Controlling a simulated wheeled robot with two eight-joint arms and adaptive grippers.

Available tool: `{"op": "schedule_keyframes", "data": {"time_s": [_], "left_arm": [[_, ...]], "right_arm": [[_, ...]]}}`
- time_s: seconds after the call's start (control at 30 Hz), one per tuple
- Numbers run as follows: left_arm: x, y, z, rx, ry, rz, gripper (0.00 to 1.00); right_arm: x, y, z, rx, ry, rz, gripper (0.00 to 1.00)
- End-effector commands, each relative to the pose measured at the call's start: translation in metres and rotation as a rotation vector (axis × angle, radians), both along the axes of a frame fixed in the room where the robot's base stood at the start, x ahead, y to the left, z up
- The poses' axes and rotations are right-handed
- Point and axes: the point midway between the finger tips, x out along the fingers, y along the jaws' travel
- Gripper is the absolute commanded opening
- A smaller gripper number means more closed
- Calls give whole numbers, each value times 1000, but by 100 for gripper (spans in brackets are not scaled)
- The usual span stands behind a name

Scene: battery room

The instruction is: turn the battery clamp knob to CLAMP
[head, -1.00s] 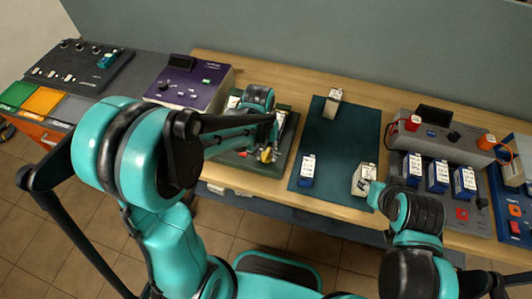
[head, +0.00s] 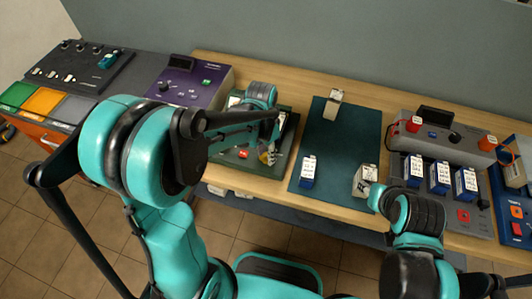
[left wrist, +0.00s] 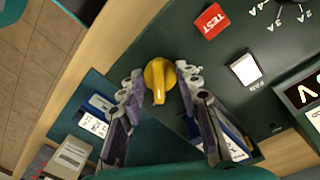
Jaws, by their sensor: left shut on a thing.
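The yellow clamp knob (left wrist: 158,82) stands on a dark green panel (left wrist: 160,30) in the left wrist view, its pointer toward the bottom of that picture. My left gripper (left wrist: 158,76) has one finger on each side of the knob and is shut on it. In the head view, the left gripper (head: 268,156) is over the green station (head: 283,148), and my arm partly hides that station. The knob's position marks cannot be read. My right arm is at the right of the head view, but its gripper fingers do not show.
A purple device (head: 190,85) is to the left of the station. A dark mat (head: 335,150) with several batteries is to the right. A grey charger (head: 440,145) stands beyond it.

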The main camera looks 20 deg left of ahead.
Motion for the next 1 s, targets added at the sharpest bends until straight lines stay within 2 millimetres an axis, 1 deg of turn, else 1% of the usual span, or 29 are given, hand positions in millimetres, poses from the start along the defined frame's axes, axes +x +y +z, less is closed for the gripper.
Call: {"op": "schedule_keyframes", "data": {"time_s": [0.57,0.6,0.63,0.67,0.93,1.0], "left_arm": [[0,0,0,0,0,-29,4],[0,0,0,0,0,-29,43],[0,0,0,0,0,-29,51],[0,0,0,0,0,-29,54],[0,0,0,0,0,-28,54],[0,0,3,0,0,-28,54]], "right_arm": [[0,0,0,0,0,0,40],[0,0,0,0,0,0,40],[0,0,0,0,0,0,40],[0,0,0,0,0,0,40],[0,0,0,0,0,0,40],[0,0,0,0,0,0,40]]}}
